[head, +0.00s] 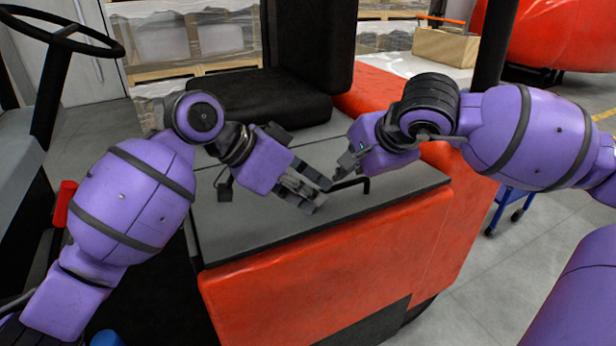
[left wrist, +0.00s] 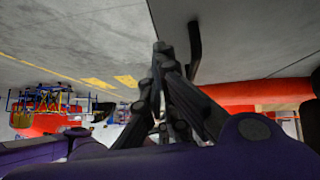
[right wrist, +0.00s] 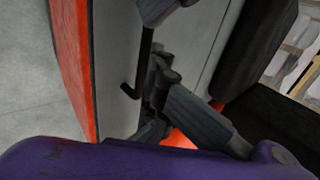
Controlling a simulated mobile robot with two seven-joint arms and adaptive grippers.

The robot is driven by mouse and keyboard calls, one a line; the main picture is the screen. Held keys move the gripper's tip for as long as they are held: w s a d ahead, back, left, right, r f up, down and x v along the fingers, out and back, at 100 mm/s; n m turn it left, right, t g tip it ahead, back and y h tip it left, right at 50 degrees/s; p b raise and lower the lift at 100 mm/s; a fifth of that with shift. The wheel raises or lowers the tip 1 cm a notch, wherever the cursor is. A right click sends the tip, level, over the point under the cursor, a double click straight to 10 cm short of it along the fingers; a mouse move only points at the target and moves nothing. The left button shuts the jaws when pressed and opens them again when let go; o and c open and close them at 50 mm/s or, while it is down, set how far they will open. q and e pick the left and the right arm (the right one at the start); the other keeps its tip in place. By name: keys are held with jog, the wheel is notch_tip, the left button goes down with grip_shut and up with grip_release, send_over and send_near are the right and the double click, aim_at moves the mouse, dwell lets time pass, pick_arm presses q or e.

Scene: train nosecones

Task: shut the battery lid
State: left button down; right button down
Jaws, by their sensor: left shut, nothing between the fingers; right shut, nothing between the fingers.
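The battery lid (head: 240,238) is a flat grey panel on top of the red truck body, lying level or nearly so; I cannot tell whether a gap is left under it. A black bar handle (head: 366,184) stands on it near the front edge. It also shows in the left wrist view (left wrist: 195,45) and the right wrist view (right wrist: 144,68). My left gripper (head: 320,195) is shut and empty, low over the lid just left of the handle. My right gripper (head: 346,165) is shut and empty, just behind and above the handle. I cannot tell whether either touches it.
A black seat (head: 260,100) stands behind the lid. A steering wheel (head: 65,30) is at the far left. The red body (head: 330,265) drops away at the front. A black post (head: 494,45) rises behind my right arm. Open floor (head: 520,265) lies to the right.

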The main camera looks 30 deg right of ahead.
pick_arm(q)
jog(key=shift+s+f, duration=0.1)
jog(key=shift+f, duration=0.1)
jog(key=shift+s+f, duration=0.2)
jog(key=shift+f, duration=0.75)
pick_arm(e)
jog(key=c, duration=2.5)
grip_release()
jog(key=o, duration=0.7)
jog(key=shift+c, duration=0.2)
